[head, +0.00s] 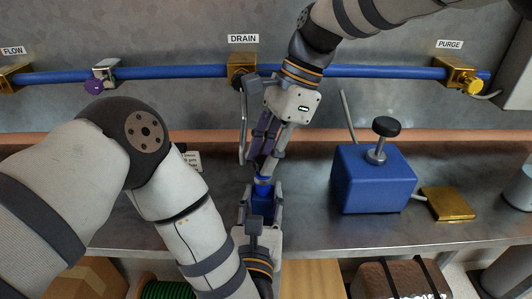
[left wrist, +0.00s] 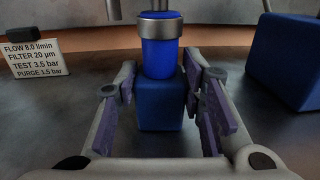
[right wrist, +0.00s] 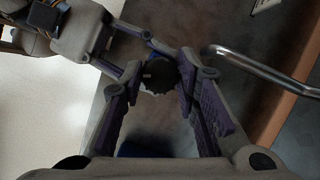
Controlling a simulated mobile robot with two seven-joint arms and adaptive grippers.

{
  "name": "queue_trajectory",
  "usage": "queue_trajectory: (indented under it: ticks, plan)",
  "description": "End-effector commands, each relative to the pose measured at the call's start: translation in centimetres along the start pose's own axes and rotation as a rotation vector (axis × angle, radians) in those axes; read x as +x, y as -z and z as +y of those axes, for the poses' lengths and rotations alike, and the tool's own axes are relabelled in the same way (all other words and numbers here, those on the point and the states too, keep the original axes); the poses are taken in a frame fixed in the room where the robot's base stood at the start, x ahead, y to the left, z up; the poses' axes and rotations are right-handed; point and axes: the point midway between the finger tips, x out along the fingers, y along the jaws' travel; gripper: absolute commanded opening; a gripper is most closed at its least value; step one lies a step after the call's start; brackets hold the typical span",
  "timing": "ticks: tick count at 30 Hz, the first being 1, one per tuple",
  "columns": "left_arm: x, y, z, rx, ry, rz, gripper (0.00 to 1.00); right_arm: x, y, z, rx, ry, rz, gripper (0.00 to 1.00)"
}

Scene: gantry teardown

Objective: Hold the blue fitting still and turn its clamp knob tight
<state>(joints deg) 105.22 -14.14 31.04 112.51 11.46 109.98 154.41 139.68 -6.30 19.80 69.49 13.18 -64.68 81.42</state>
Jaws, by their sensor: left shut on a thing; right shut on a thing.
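The blue fitting (head: 262,203) stands upright on the metal shelf. In the left wrist view it is a blue block (left wrist: 160,115) with a blue cylinder and a metal collar above. My left gripper (head: 262,212) is shut on the block from the front, a finger at each side. My right gripper (head: 264,165) reaches down from above and is shut on the dark, ridged clamp knob (right wrist: 158,76) at the fitting's top. The fingers partly cover the knob in the right wrist view and hide it in the head view.
A larger blue box (head: 372,185) with a black knob stands to the right, beside a brass block (head: 447,204). A bent metal tube (head: 242,135) hangs close left of my right gripper. A blue pipe (head: 370,71) with valves and a copper pipe (head: 350,135) run behind.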

Motion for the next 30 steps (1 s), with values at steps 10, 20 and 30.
queue_trajectory:
  ticks: [10, 20, 30]
  plan:
    - [0.00, 0.02, 0.02, 0.001, 0.000, 0.000, 0.00, 0.09, -0.04, -0.25, -0.302, -0.124, 0.000, 0.01]
    - [-0.01, 0.02, 0.01, 0.000, 0.000, 0.000, 0.00, 0.13, -0.10, -0.38, -0.564, -0.232, 0.000, 0.01]
    - [-0.02, 0.02, -0.02, 0.000, 0.001, 0.000, 0.00, 0.14, -0.13, -0.46, -0.733, -0.302, 0.000, 0.01]
